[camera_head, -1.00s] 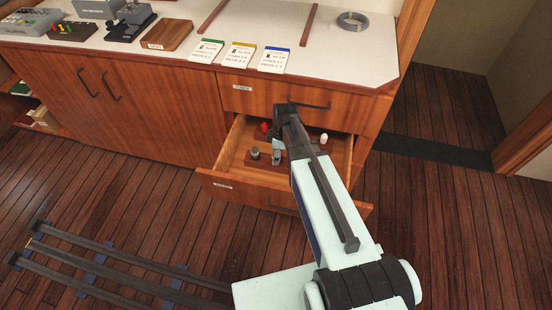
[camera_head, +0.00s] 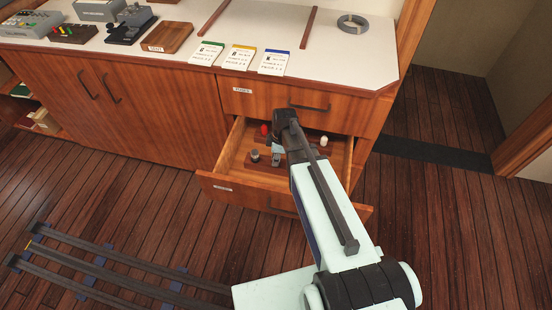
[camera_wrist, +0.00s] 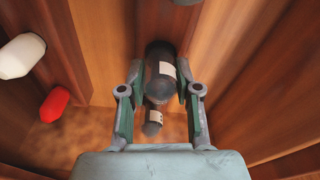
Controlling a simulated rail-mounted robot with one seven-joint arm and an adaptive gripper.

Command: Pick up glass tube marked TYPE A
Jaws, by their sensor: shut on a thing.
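In the wrist view, my gripper (camera_wrist: 160,84) is shut on a dark grey glass tube (camera_wrist: 160,72) with a white label, one finger on each side. I cannot read this label, so I cannot tell whether it says TYPE A. A smaller dark piece (camera_wrist: 152,126) with a white label shows between the fingers, nearer the palm; I cannot tell whether it is part of the same tube. In the head view, my gripper (camera_head: 277,158) is down at the open drawer (camera_head: 235,185), mostly hidden by my arm, and the held tube cannot be made out.
A red-topped piece (camera_head: 264,129), a white-topped piece (camera_head: 323,140) and a grey-topped piece (camera_head: 254,155) stand in the drawer around my gripper. The drawer walls are close. Three label cards (camera_head: 238,57) lie on the counter (camera_head: 345,55) above.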

